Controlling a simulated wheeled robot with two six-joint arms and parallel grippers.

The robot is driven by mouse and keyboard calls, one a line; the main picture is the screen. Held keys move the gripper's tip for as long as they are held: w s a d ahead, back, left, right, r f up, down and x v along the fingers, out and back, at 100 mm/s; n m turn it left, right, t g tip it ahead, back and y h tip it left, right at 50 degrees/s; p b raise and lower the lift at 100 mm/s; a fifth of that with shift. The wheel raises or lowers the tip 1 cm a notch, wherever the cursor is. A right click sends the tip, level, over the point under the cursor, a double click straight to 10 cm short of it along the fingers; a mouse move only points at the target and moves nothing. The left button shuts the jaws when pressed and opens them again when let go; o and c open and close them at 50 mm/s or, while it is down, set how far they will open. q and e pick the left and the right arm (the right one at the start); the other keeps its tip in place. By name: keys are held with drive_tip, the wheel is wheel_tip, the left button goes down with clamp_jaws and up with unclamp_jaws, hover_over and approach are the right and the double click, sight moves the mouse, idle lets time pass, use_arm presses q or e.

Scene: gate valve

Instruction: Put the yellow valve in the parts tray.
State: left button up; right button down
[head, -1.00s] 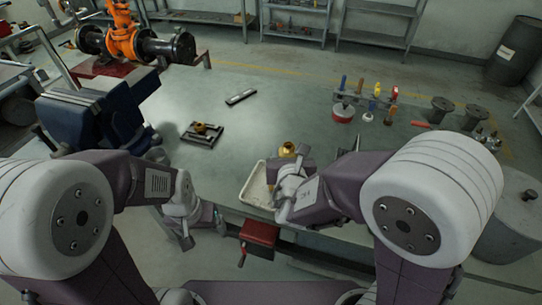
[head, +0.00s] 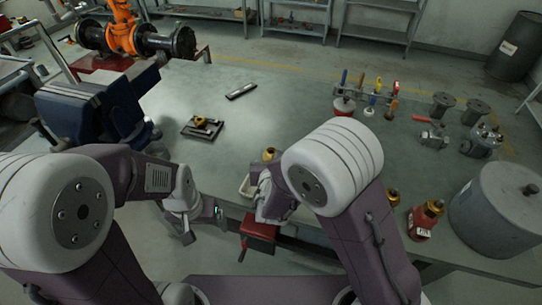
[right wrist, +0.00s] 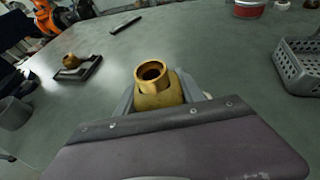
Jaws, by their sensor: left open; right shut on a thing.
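The yellow valve (right wrist: 158,95), a brass-coloured body with a round open top, sits between the jaws of my right gripper (right wrist: 155,103) in the right wrist view. In the head view only a bit of the valve (head: 268,153) shows past my right wrist, and that gripper's fingers are hidden. My left gripper (head: 219,214) is open and empty, left of the tray.
A dark plate with a yellow part (head: 202,125) lies further back, and a small dark bar (head: 241,91) behind it. A blue vise (head: 100,105) stands left. A grey basket (right wrist: 300,65) is at right in the wrist view. A red bottle (head: 425,220) stands front right.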

drive_tip(key=c, duration=1.1)
unclamp_jaws()
drive_tip(key=shift+f, duration=0.2)
drive_tip(key=shift+c, duration=0.2)
drive_tip(key=o, duration=0.4)
drive_tip(key=shift+r, duration=0.1)
drive_tip(key=shift+r, duration=0.1)
drive_tip(key=p+v, duration=0.1)
drive_tip(key=v, duration=0.6)
drive_tip(key=shift+a+r, duration=0.1)
drive_tip(key=shift+r, duration=0.05)
drive_tip(key=s+b, duration=0.2)
drive_tip(key=b, duration=0.3)
drive_tip(key=shift+s+b, duration=0.25)
drive_tip(key=shift+b, duration=0.15)
drive_tip(key=shift+s+r, duration=0.85)
drive_tip(key=shift+s, duration=0.25)
